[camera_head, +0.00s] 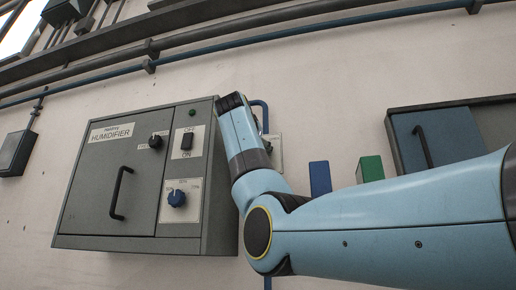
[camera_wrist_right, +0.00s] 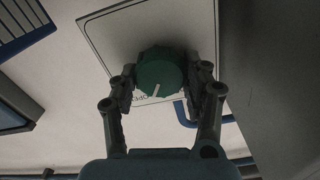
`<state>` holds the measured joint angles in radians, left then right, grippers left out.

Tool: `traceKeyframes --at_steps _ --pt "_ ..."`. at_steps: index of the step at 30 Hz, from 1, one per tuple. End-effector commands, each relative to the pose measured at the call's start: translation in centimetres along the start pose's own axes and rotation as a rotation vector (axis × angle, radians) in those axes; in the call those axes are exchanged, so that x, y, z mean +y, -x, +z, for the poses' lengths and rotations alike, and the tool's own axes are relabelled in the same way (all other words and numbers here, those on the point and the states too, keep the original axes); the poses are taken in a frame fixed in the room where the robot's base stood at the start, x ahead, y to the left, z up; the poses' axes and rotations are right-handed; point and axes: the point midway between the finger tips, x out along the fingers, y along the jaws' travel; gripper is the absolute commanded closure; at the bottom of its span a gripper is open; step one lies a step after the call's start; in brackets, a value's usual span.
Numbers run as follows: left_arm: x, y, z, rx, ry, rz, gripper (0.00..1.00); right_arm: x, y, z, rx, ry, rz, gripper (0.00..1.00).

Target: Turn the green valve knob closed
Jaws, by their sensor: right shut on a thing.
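The green valve knob (camera_wrist_right: 158,70) shows in the right wrist view, mounted on a white plate (camera_wrist_right: 115,33). A white pointer line on the knob points down and slightly left in that picture, towards partly covered lettering. My right gripper (camera_wrist_right: 163,79) is shut on the knob, one finger on each side. In the head view my right forearm and wrist hide the knob and the fingers; only an edge of the white plate (camera_head: 275,152) shows beside the arm. My left gripper is in neither view.
A grey humidifier cabinet (camera_head: 88,190) with a blue dial (camera_head: 177,198) and a switch is left of my arm. A blue block (camera_head: 320,178) and a green block (camera_head: 370,168) are to the right, before another cabinet (camera_head: 405,130). Pipes run along the wall above.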

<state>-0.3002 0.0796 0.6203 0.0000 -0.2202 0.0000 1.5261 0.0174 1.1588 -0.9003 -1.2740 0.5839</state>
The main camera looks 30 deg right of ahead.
Motion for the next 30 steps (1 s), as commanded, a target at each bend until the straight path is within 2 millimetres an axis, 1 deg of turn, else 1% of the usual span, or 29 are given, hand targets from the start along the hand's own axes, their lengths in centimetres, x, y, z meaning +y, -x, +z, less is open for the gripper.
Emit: traceKeyframes --at_steps 6,30 --pt "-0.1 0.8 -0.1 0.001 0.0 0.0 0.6 -0.1 0.0 -0.2 0.001 0.201 -0.001 0.85" --pt "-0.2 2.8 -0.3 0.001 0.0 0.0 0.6 -0.4 0.0 0.0 0.003 0.957 0.0 0.85"
